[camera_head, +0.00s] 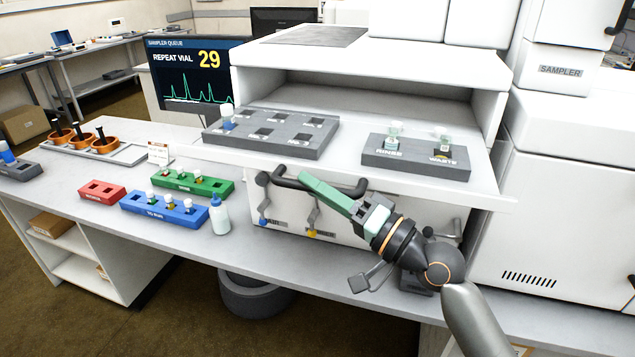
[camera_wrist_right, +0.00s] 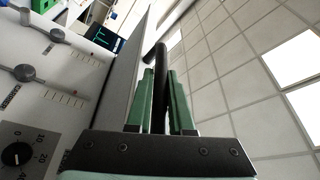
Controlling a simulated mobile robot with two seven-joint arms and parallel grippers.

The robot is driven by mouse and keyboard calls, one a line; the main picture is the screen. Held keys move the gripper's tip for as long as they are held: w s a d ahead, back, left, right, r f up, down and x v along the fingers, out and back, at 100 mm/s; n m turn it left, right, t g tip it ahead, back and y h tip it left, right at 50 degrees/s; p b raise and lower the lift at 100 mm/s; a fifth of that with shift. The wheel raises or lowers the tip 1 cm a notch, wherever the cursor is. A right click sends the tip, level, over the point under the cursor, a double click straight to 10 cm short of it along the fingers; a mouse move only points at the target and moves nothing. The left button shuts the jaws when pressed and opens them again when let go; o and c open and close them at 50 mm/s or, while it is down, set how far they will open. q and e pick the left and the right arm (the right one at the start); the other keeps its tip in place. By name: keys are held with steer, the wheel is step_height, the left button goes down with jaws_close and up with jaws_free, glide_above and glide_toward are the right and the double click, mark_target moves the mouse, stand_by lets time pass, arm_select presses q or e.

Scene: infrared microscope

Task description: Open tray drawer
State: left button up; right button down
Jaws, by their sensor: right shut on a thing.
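The white tray drawer (camera_head: 347,150) extends out from under the white instrument housing in the head view. It carries a grey vial tray (camera_head: 300,139) and a grey block (camera_head: 412,162) with spots marked RINSE and WASTE. A dark handle bar (camera_head: 284,182) runs along the drawer's front; it also shows in the wrist view (camera_wrist_right: 161,60). My right gripper (camera_head: 308,180) is shut on the handle, its green fingers on either side of the bar in the wrist view (camera_wrist_right: 160,92). The fingers hide part of the handle. My left gripper is not in view.
Below the drawer is a panel with levers (camera_head: 313,213) and a dial (camera_wrist_right: 16,155). A white bottle (camera_head: 219,216), blue rack (camera_head: 160,211), green rack (camera_head: 190,182) and red rack (camera_head: 101,192) stand on the bench to the left. A SAMPLER unit (camera_head: 560,120) stands right.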

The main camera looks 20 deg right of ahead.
stand_by(0.3)
steer(key=c, duration=0.8)
jaws_free()
steer(key=shift+s, duration=0.1)
steer(key=b+v, duration=0.5)
steer(key=v, duration=0.7)
steer(key=shift+d+b, duration=0.15)
steer(key=shift+b, duration=0.25)
steer(key=shift+s+f, duration=0.1)
